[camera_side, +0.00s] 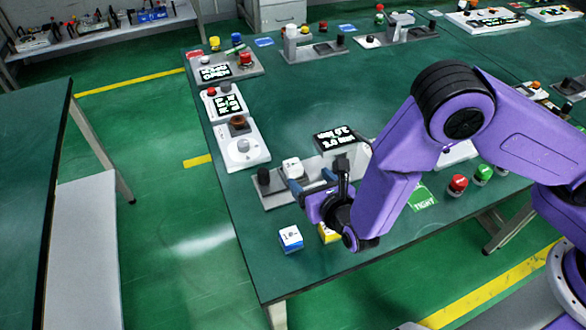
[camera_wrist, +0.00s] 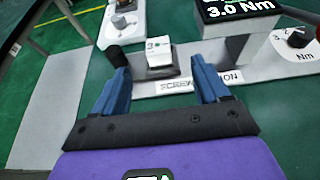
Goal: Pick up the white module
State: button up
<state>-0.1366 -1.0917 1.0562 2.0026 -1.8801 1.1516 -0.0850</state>
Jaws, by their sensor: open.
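The white module (camera_side: 292,167) is a small white cube with a marked top. It sits on the grey station beside a black cylinder. In the wrist view the white module (camera_wrist: 160,52) stands ahead of and between my fingertips, behind a label reading "SCREW ...ION" partly covered by my right finger. My gripper (camera_side: 311,183) is open and empty, its blue fingers pointing at the station; it also shows in the wrist view (camera_wrist: 160,68). I cannot tell how far the fingertips are from the module.
A black display (camera_side: 335,138) and grey block stand right of the module. The black cylinder (camera_wrist: 116,56) is close to my left finger. A blue-and-white cube (camera_side: 290,238) and a partly hidden yellow cube (camera_side: 328,233) lie near the table edge. Dial boxes (camera_side: 243,146) stand farther back.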

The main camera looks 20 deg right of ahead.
aim_at(293, 165)
jog(key=x, duration=0.5)
jog(key=shift+w+f, duration=0.1)
jog(key=shift+w, duration=0.15)
jog(key=shift+a+x, duration=0.2)
jog(key=shift+x, duration=2.4)
jog(key=shift+s+f, duration=0.1)
jog(key=shift+f, duration=0.05)
jog(key=c, duration=1.1)
